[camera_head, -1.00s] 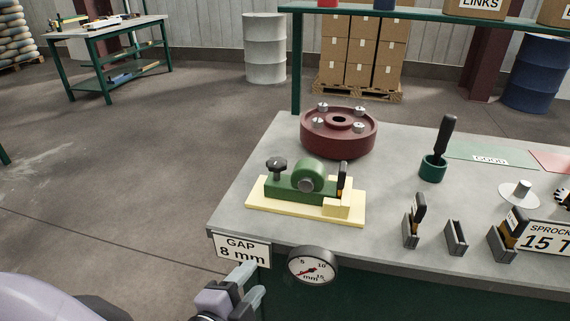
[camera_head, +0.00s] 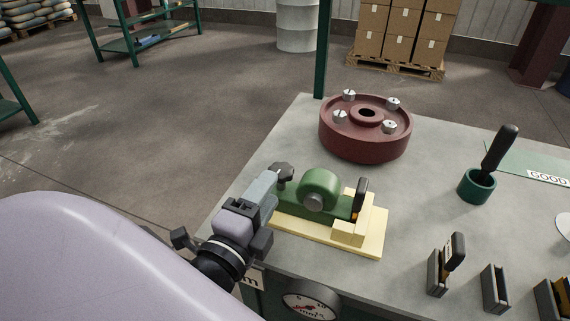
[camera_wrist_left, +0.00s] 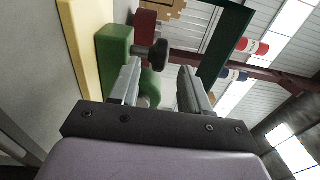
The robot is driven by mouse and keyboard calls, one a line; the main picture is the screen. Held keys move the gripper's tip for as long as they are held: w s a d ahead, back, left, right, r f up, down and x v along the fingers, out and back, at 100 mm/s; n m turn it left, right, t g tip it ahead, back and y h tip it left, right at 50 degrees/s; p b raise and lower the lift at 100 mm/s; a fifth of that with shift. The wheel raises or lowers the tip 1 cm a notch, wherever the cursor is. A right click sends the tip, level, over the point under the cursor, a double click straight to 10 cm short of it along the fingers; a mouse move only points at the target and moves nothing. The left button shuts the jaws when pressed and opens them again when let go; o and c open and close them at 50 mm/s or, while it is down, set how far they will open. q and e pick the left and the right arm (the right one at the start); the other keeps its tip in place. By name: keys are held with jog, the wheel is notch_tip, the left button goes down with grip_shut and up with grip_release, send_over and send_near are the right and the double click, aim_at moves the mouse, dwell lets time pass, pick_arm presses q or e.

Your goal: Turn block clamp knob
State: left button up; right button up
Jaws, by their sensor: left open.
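The green block clamp (camera_head: 318,187) stands on a cream base plate (camera_head: 368,246) near the table's left edge. Its dark knob (camera_head: 284,172) is at the clamp's left end, partly covered by my left gripper. My left gripper (camera_head: 266,182) is open beside the knob, its fingers pointing toward it. In the left wrist view the knob (camera_wrist_left: 158,54) appears in the gap between the open fingertips (camera_wrist_left: 160,70), nearer the left finger. I cannot tell whether a finger touches it. My right gripper is out of view.
A dark red round flange (camera_head: 365,140) with several bolts sits behind the clamp. A green cup with a black-handled tool (camera_head: 478,186) and small dark holders (camera_head: 440,270) stand to the right. A dial gauge (camera_head: 308,303) hangs at the table's front edge.

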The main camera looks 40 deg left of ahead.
aim_at(281, 168)
pick_arm(q)
jog(key=shift+w+a+p, duration=0.2)
jog(key=shift+w, duration=0.85)
jog(key=shift+w+a+p, duration=0.2)
jog(key=shift+w, duration=0.85)
jog(key=shift+w+a+p, duration=0.2)
jog(key=shift+w, duration=0.85)
grip_shut()
